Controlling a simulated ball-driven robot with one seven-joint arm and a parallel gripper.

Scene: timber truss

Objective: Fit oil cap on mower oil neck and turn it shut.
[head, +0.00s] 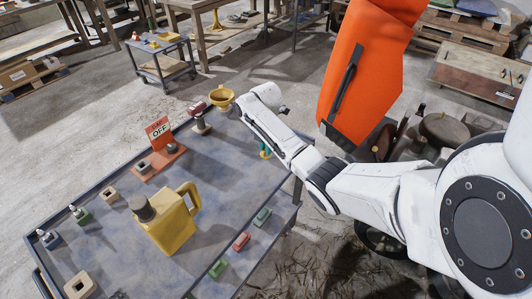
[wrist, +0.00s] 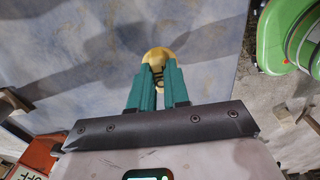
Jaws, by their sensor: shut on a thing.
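My gripper (wrist: 159,70) has teal fingers pointing down and is shut on a round yellow piece, which looks like the oil cap (wrist: 156,53). In the wrist view it shows beyond the fingertips, above the blue-grey tabletop. In the head view my gripper (head: 265,151) is by the table's right edge, largely hidden behind my white wrist. A glossy green body (wrist: 285,35), perhaps the mower, is at the upper right of the wrist view, apart from the fingers. I cannot make out the oil neck in either view.
A yellow jug (head: 172,228) with a grey cap stands on the table (head: 223,155). Behind it are an OFF sign (head: 158,131), a red-topped post (head: 200,120) and a yellow funnel (head: 222,97).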

